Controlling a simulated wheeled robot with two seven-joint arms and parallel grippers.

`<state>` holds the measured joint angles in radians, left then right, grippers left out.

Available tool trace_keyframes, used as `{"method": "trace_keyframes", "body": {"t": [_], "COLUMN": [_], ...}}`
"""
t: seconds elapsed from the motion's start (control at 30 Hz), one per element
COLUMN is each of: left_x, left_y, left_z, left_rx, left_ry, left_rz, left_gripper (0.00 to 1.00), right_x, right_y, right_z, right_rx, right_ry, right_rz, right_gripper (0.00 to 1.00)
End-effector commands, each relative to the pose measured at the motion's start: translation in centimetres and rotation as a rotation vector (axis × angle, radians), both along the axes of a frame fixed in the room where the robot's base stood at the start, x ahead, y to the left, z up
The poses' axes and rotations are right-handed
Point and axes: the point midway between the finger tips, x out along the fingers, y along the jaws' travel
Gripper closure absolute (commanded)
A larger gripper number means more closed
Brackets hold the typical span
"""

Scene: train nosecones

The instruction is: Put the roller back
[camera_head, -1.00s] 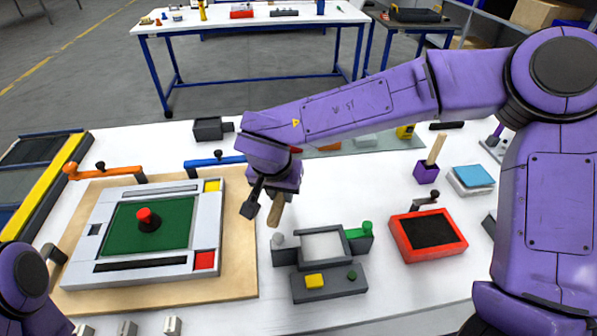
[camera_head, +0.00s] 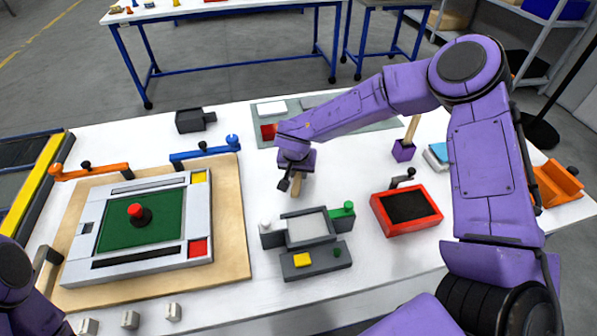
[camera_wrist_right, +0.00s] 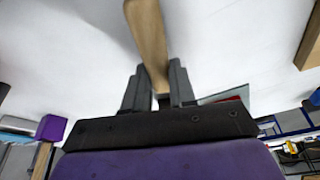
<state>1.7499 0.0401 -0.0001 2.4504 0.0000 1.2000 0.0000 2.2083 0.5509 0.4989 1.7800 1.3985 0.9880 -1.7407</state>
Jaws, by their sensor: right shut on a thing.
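My right gripper (camera_head: 291,184) is shut on a light wooden handle (camera_head: 298,186) above the white table, between the green-topped board and the red tray. In the right wrist view the wooden handle (camera_wrist_right: 148,40) sits between the two dark fingers (camera_wrist_right: 160,92) and runs out of the top of the picture. No roller head shows on it, so I cannot tell whether this is the roller. A red tray (camera_head: 430,230) with a black pad stands to the right, with a small dark handled part (camera_head: 404,178) at its back edge. My left gripper is not in view.
A wooden board (camera_head: 235,235) carries a grey frame (camera_head: 200,225). A dark grey fixture (camera_head: 320,270) with a pale pad stands in front of my right gripper. A purple holder (camera_head: 403,151) with a wooden stick stands behind the red tray.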

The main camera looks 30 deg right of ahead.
Motion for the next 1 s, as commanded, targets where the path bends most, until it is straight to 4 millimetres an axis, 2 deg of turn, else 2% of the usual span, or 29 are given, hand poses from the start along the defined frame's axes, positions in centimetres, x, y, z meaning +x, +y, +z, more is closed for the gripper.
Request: {"method": "trace_keyframes", "body": {"t": [0.1,0.47,0.5,0.57,0.87,1.0], "left_x": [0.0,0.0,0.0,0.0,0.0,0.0], "left_y": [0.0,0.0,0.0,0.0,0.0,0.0], "left_z": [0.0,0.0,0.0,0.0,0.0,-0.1], "left_rx": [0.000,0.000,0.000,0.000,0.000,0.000], "left_ry": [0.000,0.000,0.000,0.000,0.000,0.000], "left_rz": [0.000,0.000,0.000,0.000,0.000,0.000], "left_gripper": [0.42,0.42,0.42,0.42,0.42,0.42], "right_x": [0.1,0.0,0.0,0.0,0.0,-0.3], "right_y": [0.0,0.0,0.0,0.0,0.0,0.3], "right_z": [-1.0,-1.4,-1.4,-1.4,-1.3,0.5], "right_rx": [0.000,0.000,0.000,0.000,0.000,0.002], "right_ry": [-0.002,-0.002,-0.002,-0.002,-0.002,-0.005], "right_rz": [0.000,-0.001,-0.001,-0.001,-0.001,-0.002], "right_gripper": [1.00,1.00,0.68,0.49,0.49,0.49]}}
